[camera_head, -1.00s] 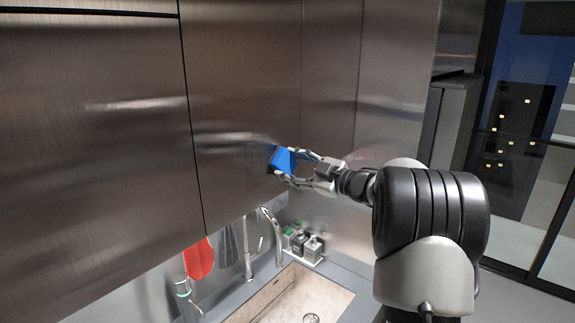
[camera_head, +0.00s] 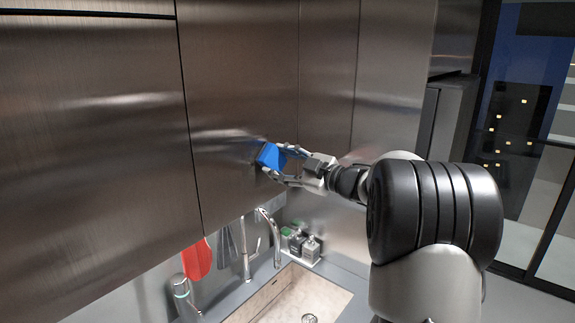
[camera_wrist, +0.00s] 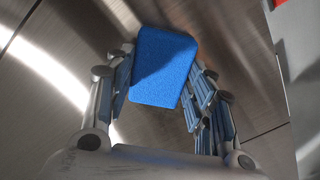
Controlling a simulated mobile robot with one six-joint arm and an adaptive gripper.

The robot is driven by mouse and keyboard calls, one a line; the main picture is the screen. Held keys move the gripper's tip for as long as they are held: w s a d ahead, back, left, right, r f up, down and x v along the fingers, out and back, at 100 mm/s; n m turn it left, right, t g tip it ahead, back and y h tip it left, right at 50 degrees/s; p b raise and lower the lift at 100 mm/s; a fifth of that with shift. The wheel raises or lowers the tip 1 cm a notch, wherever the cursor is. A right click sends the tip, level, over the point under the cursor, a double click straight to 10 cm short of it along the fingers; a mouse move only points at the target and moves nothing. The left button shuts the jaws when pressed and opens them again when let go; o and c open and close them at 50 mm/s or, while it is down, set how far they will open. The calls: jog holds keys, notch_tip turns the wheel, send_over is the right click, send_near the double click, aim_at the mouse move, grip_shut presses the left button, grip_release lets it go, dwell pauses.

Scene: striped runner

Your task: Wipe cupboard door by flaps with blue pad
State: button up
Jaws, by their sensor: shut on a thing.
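The blue pad (camera_head: 268,156) is held at the tip of my gripper (camera_head: 284,164), against or very close to the brushed-metal cupboard door (camera_head: 240,70). Whether it touches the door is hard to tell. In the wrist view the blue pad (camera_wrist: 164,66) sits between the two fingers of my gripper (camera_wrist: 160,88), which are shut on it. The pad's flat back faces the wrist camera. The cupboard door (camera_wrist: 60,95) fills most of the background there. In the head view the pad is near the door's lower right part.
Below the cupboards are a sink (camera_head: 300,295), a tall faucet (camera_head: 272,228) and several small bottles (camera_head: 300,242). A red utensil (camera_head: 196,260) hangs at the lower left. More metal panels (camera_head: 395,90) stand to the right, then a dark glass door (camera_head: 525,130).

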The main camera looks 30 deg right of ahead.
jog(key=shift+s+a+b, duration=0.5)
jog(key=shift+a+b, duration=0.05)
jog(key=shift+a, duration=0.75)
jog(key=shift+s+a+b, duration=0.45)
jog(key=shift+a+b, duration=0.05)
jog(key=shift+a, duration=0.85)
jog(key=shift+s+a+b, duration=0.5)
jog(key=shift+a+b, duration=0.05)
jog(key=shift+a, duration=0.75)
jog(key=shift+r+p, duration=1.05)
jog(key=shift+r, duration=0.1)
jog(key=shift+w+d+p, duration=0.45)
jog(key=shift+d+p, duration=0.2)
jog(key=shift+d, duration=0.65)
jog(key=shift+w+d+p, duration=0.45)
jog(key=shift+d+p, duration=0.15)
jog(key=shift+d, duration=0.65)
jog(key=shift+w+d+p, duration=0.45)
jog(key=shift+d+p, duration=0.2)
jog(key=shift+d, duration=0.65)
jog(key=shift+w+d+p, duration=0.35)
jog(key=shift+d+p, duration=0.25)
jog(key=shift+d, duration=0.2)
jog(key=shift+w+d, duration=0.2)
jog(key=shift+d, duration=0.3)
jog(key=shift+w+d, duration=0.2)
jog(key=shift+d, duration=0.3)
jog(key=shift+s, duration=0.1)
jog(key=shift+b+v, duration=0.35)
jog(key=shift+v, duration=2.55)
